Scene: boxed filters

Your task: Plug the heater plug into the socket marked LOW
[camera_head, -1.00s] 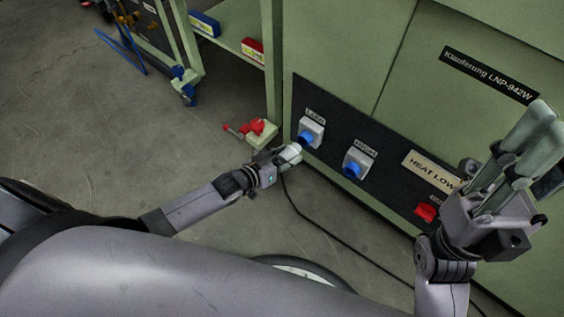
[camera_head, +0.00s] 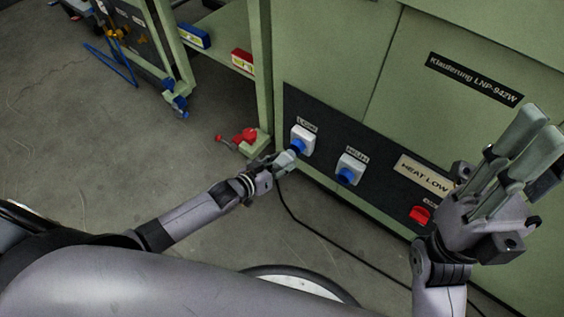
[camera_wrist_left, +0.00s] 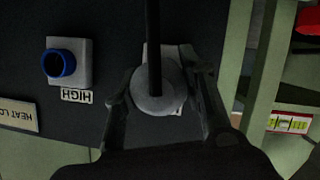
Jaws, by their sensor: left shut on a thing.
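The socket marked LOW (camera_head: 302,138) is a grey box with a blue round opening on the machine's dark panel. The socket marked HIGH (camera_head: 350,169) is to its right and looks empty; it also shows in the left wrist view (camera_wrist_left: 67,62). My left gripper (camera_head: 281,161) is shut on the pale grey heater plug (camera_head: 287,157), just in front of the LOW socket. In the left wrist view the plug (camera_wrist_left: 155,99) sits between the fingers and covers most of that socket. I cannot tell whether they touch. My right gripper (camera_head: 532,135) is raised at the right; its finger gap is unclear.
A black cable (camera_head: 330,238) runs from the plug across the floor to the right. A red switch (camera_head: 420,214) and a HEAT LOW sign (camera_head: 424,174) are on the panel. A green post (camera_head: 260,75) and a red-handled item (camera_head: 247,140) stand left of the sockets.

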